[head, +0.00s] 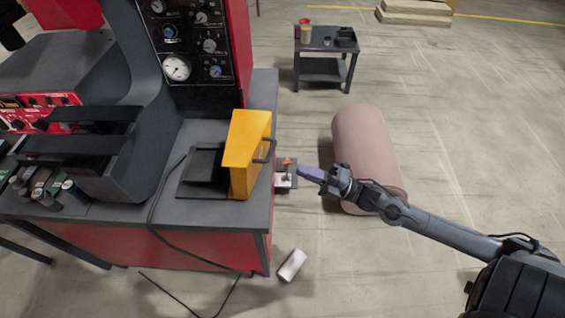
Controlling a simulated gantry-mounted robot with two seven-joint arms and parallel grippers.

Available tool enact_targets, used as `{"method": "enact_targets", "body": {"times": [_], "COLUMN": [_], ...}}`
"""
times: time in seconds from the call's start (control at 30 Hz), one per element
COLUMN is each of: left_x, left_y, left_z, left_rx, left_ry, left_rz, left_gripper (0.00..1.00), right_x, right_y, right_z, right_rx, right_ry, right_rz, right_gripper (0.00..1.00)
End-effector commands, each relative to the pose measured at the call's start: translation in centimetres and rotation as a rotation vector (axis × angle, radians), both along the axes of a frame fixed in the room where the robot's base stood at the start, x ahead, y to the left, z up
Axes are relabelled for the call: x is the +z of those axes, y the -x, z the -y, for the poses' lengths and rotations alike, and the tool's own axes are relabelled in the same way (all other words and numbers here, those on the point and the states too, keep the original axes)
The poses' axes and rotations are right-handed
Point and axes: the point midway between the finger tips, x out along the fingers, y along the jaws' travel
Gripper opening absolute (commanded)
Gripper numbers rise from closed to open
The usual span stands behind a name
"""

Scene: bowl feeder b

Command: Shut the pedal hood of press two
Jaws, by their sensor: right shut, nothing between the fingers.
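The yellow pedal hood (247,150) stands upright on the dark tabletop, at the right side of a black pedal plate (205,165). The plate is uncovered to the left of the hood, so the hood looks raised. A black handle (265,150) sticks out from the hood's right side. My right gripper (301,171), with purple fingers, is shut and empty. It is to the right of the hood, past the table edge, apart from the handle. My left gripper is not in view.
A black cable (152,215) runs over the tabletop left of the pedal plate. A small shelf (285,181) with a red-topped item sits at the table's right edge, near my gripper. A pink roll (365,145) lies behind my right arm. The press gauge panel (190,40) rises behind.

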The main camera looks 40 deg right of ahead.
Motion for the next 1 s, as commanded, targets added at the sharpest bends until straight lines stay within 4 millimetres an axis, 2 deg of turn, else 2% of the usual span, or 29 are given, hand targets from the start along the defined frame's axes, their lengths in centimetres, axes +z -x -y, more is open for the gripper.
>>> {"method": "enact_targets", "body": {"times": [0.2,0.4,0.6,1.0], "left_x": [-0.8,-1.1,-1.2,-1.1], "left_y": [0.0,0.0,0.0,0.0], "left_z": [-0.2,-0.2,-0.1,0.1], "left_rx": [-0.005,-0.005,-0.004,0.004], "left_ry": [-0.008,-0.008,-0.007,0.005], "left_rz": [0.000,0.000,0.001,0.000], "left_gripper": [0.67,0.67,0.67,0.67], "right_x": [1.1,1.7,2.0,2.0], "right_y": [-3.3,-5.1,-5.8,-5.9], "right_z": [-2.0,-3.1,-3.6,-3.6], "right_rx": [0.000,0.001,0.000,-0.001], "right_ry": [0.000,0.000,0.000,0.000], "right_rz": [0.004,0.002,0.000,-0.002], "right_gripper": [0.00,0.00,0.00,0.00]}}
